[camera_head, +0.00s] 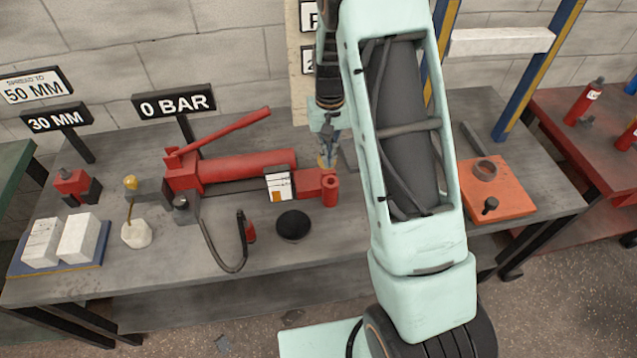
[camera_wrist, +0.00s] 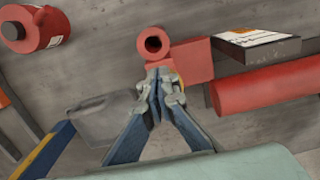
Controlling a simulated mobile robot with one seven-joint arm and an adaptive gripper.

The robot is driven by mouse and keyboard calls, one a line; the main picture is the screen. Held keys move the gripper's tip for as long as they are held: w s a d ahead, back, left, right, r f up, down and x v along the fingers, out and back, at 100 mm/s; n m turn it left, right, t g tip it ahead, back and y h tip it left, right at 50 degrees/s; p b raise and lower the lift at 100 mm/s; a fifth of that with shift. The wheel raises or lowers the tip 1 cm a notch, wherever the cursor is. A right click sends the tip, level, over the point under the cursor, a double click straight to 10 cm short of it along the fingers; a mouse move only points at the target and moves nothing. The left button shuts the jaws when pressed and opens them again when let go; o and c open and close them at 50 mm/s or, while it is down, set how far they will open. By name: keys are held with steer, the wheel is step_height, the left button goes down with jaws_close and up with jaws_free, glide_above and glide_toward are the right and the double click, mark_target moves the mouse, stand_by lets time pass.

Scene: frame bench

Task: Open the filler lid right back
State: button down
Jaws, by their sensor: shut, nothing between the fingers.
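The red hand pump (camera_head: 240,168) lies along the bench, with a red end block (camera_head: 312,183) at its right end. A short upright red cylinder (camera_head: 330,190) stands at that block; the wrist view shows it from above with a dark round hole (camera_wrist: 153,43). A small yellow-orange part (camera_head: 323,161), possibly the filler lid, shows at my gripper's tips; the fingers mostly hide it, so its angle cannot be told. My gripper (camera_head: 330,155) points down at the end block. In the wrist view my gripper (camera_wrist: 160,76) is shut, tips together beside the cylinder, holding nothing.
A white-labelled box (camera_head: 279,186) sits beside the end block. A black disc (camera_head: 293,226) and a hose (camera_head: 222,262) lie in front. An orange plate (camera_head: 488,188) lies to the right. A "0 BAR" sign (camera_head: 174,103) stands behind the pump. The bench's front middle is mostly clear.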

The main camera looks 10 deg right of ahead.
steer(key=shift+w+r+t, duration=0.15)
steer(key=shift+w+r, duration=0.05)
steer(key=shift+w, duration=0.4)
steer(key=shift+w+r+t, duration=0.15)
steer(key=shift+w, duration=0.4)
steer(key=shift+w+r+p, duration=0.2)
steer(key=shift+r+p, duration=0.3)
steer(key=shift+r, duration=0.15)
steer(key=shift+w+r+p, duration=0.15)
steer(key=shift+r+p, duration=0.35)
steer(key=shift+r, duration=0.1)
steer(key=shift+s+r+p, duration=0.2)
steer(key=shift+r+p, duration=0.6)
steer(key=shift+r, duration=0.4)
steer(key=shift+s+r+p, duration=0.15)
steer(key=shift+r+p, duration=0.6)
steer(key=shift+r, duration=0.45)
